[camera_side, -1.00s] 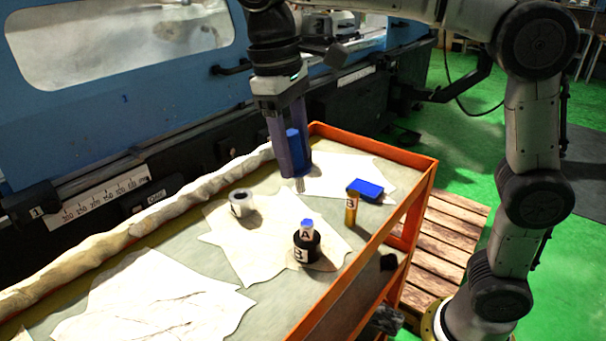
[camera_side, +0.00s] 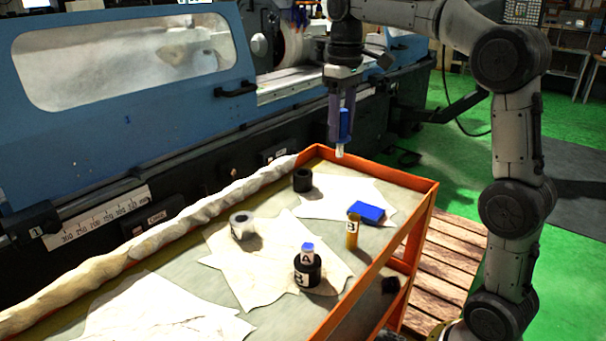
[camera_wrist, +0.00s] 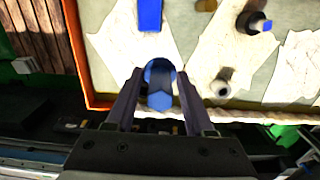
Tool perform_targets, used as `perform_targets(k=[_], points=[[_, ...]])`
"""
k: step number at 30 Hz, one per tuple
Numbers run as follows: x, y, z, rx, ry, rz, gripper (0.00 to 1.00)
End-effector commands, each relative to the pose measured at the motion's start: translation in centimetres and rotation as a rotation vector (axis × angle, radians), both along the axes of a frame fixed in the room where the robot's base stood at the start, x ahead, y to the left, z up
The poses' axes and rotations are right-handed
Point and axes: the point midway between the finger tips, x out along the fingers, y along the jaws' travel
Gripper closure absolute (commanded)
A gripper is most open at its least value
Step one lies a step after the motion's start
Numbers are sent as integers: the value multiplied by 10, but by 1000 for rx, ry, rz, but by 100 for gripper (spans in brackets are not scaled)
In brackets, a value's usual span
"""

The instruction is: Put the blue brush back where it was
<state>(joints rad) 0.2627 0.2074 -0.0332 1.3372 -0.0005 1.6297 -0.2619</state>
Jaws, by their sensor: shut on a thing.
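My gripper (camera_side: 341,140) is shut on the blue brush (camera_side: 344,122) and holds it in the air above the far end of the orange-edged cart. The brush hangs upright with its pale tip downward. In the wrist view, the brush (camera_wrist: 160,85) sits between the two fingers of my gripper (camera_wrist: 157,78). A black, open-topped cup (camera_side: 302,180) stands on the cart top, below and to the left of the brush in the side view. The brush is clear of the cup and cart.
On the orange-rimmed cart (camera_side: 408,182) are a blue block (camera_side: 367,212), a yellow cylinder (camera_side: 352,235), a grey ring (camera_side: 242,228) and a black holder (camera_side: 307,272) with a blue-topped piece. A rolled cloth (camera_side: 170,220) lines the left edge. The blue grinder (camera_side: 110,130) stands behind.

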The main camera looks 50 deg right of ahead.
Motion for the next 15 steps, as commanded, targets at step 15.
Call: perform_targets(k=[15], points=[[98, -25, -63, 1, 3, 1, 100]])
